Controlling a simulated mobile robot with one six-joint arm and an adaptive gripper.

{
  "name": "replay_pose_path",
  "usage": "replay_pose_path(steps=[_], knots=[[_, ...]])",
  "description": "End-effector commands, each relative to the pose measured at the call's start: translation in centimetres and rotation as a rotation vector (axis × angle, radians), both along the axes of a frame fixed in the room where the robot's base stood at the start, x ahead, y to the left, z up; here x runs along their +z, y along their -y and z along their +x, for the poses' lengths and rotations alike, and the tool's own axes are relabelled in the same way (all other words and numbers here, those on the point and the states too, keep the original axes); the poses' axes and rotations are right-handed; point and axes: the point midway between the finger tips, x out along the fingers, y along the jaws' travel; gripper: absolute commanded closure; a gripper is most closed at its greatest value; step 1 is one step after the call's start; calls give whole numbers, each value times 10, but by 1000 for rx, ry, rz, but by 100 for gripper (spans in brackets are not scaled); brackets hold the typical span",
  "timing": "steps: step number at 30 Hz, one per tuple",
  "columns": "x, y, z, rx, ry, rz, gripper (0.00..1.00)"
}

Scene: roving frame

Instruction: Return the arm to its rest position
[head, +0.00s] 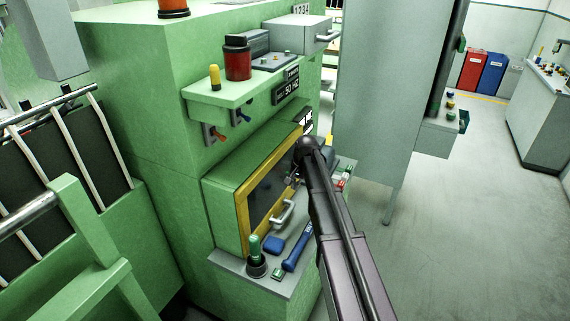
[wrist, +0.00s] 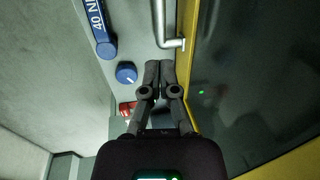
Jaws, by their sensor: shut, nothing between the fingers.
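My arm (head: 345,240) reaches up from the bottom of the head view, bent at a dark joint in front of the green machine (head: 140,90). My gripper (wrist: 160,66) is shut and empty in the wrist view, its dark fingertips together. In the picture they lie just below the end of the silver door handle (wrist: 170,42), beside the yellow door frame (wrist: 187,50); whether they touch anything cannot be told. In the head view the gripper is mostly hidden behind the arm's joint.
The yellow-framed door (head: 241,215) has a dark window and looks shut. A grey shelf (head: 232,263) below it carries a blue knob (head: 273,243), a blue-handled tool (head: 297,247) and a green-handled item (head: 254,248). A grey cabinet (head: 375,90) stands right of the arm. Open floor (head: 450,220) lies further right.

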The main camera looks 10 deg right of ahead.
Motion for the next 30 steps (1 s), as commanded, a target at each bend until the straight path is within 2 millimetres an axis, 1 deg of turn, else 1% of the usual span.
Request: replay_pose_path(steps=[2, 5, 8, 10, 11, 14, 21, 24, 27, 30], knots=[[0, 0, 0, 0, 0, 0, 100], [0, -1, -6, 9, 0, -3, 100], [-1, -2, -21, 36, -2, -13, 100], [-2, -4, -38, 70, -5, -25, 100], [-3, -5, -47, 89, -5, -31, 100], [-5, -7, -84, 165, -10, -57, 100], [-10, -13, -189, 398, -31, -131, 100], [-11, -13, -226, 487, -43, -155, 100], [-12, -13, -253, 557, -52, -174, 100], [-12, -13, -270, 603, -59, -186, 100]])
